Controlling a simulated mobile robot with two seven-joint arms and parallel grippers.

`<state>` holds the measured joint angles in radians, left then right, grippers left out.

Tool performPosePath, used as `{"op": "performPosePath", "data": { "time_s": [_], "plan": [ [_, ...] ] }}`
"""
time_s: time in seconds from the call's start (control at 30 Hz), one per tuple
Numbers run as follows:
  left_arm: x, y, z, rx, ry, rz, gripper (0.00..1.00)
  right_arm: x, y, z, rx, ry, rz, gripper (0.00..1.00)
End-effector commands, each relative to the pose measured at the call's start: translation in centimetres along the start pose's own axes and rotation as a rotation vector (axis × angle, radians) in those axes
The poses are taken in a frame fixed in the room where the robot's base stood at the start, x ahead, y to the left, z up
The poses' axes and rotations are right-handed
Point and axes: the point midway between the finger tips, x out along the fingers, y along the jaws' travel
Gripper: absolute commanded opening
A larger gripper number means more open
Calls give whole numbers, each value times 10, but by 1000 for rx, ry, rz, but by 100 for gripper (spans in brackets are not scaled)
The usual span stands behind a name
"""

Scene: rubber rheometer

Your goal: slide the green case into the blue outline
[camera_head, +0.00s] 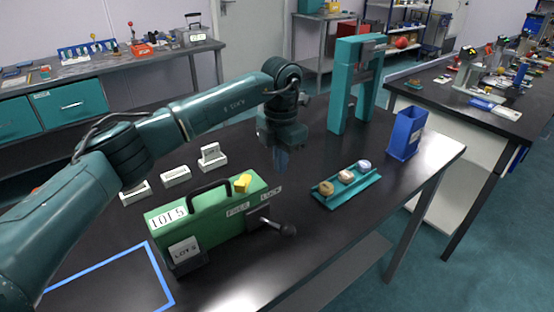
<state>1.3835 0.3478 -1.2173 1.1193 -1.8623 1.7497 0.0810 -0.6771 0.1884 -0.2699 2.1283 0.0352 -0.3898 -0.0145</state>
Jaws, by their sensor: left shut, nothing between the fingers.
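The green case (216,222) stands upright on the dark table, with a black handle on top and white labels reading LOT 5. The blue outline (160,272) is on the tabletop at the lower left, partly hidden by my left arm and cut by the frame. The case is to the right of the outline and apart from it. My left gripper (282,158) is shut and empty, pointing down behind the right end of the case. My right gripper is not in view.
A teal tray with three round samples (373,184) and a blue bin (406,133) stand to the right. A teal frame (350,85) stands at the back. Several small white blocks (176,176) sit behind the case. A black knob (288,229) is at the case's front right.

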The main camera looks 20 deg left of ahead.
Motion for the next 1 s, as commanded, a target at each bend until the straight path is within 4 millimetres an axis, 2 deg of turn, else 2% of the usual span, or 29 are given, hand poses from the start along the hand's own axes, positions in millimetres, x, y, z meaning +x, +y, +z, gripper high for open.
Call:
{"op": "performPosePath", "data": {
  "time_s": [0.3, 0.6, 1.0],
  "plan": [
    [71, -2, 0, 1, 3, -4, 0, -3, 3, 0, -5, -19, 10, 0],
    [68, -1, -34, 1, -1, -4, 0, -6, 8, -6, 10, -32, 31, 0],
    [70, -1, -40, 1, -2, -3, 0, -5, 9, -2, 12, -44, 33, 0]
  ]
}}
